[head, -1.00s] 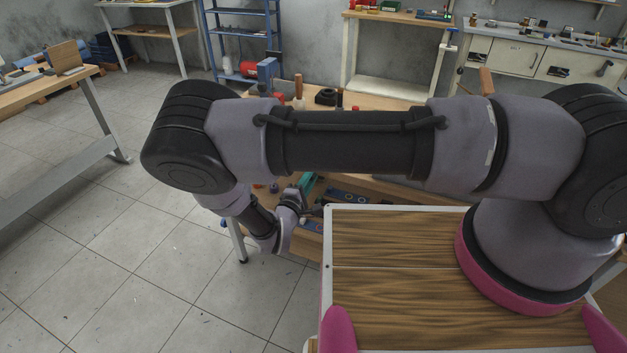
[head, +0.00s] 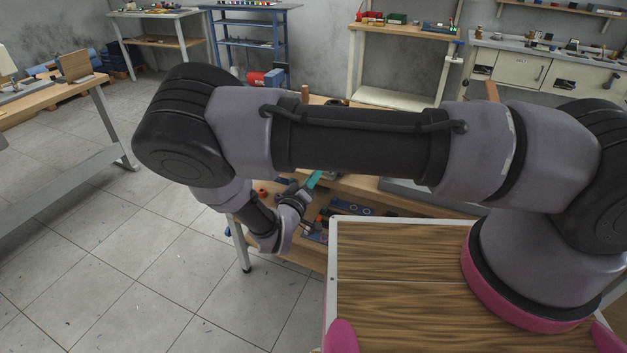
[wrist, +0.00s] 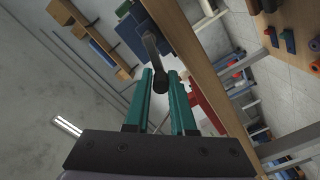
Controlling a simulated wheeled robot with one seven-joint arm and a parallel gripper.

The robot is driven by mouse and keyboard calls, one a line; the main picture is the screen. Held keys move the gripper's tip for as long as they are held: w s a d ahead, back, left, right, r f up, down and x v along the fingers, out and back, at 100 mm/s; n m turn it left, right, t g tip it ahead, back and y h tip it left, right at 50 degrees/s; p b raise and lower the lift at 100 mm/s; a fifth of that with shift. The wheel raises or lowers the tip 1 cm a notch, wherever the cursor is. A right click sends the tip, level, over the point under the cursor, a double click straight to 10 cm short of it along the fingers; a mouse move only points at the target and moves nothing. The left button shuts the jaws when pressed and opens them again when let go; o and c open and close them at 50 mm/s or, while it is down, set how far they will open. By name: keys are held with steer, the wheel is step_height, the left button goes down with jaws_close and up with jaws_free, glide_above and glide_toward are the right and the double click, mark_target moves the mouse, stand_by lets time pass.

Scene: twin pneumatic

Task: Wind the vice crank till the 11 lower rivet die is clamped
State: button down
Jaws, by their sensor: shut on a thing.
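In the wrist view, my gripper (wrist: 160,82) has two teal fingers, one on each side of the dark round end of the vice crank (wrist: 151,46). It is shut on the crank, whose grey bar runs up toward a blue body, apparently the vice (wrist: 128,32). In the head view, my gripper (head: 315,179) shows as a teal strip below my arm, over the near left part of a wooden bench. The vice and crank are hidden behind my arm there. I cannot make out the 11 lower rivet die or whether the jaws touch it.
The wooden bench (head: 375,188) carries blue holders (head: 352,209) and small parts near my gripper. Another bench (head: 50,97) stands at the left, with open tiled floor (head: 120,250) between. A blue shelf (head: 250,45) and further benches line the back wall.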

steer(key=m, duration=0.1)
steer(key=r+m, duration=0.1)
steer(key=m, duration=0.1)
steer(key=d+m, duration=0.1)
steer(key=shift+s+r+m, duration=0.15)
steer(key=shift+s+m, duration=0.1)
steer(key=shift+m, duration=0.15)
stand_by(0.4)
steer(key=c, duration=0.8)
jaws_free()
steer(key=shift+r, duration=0.1)
steer(key=v, duration=1)
steer(key=shift+s+a, duration=0.15)
steer(key=shift+s, duration=0.25)
steer(key=shift+r, duration=0.1)
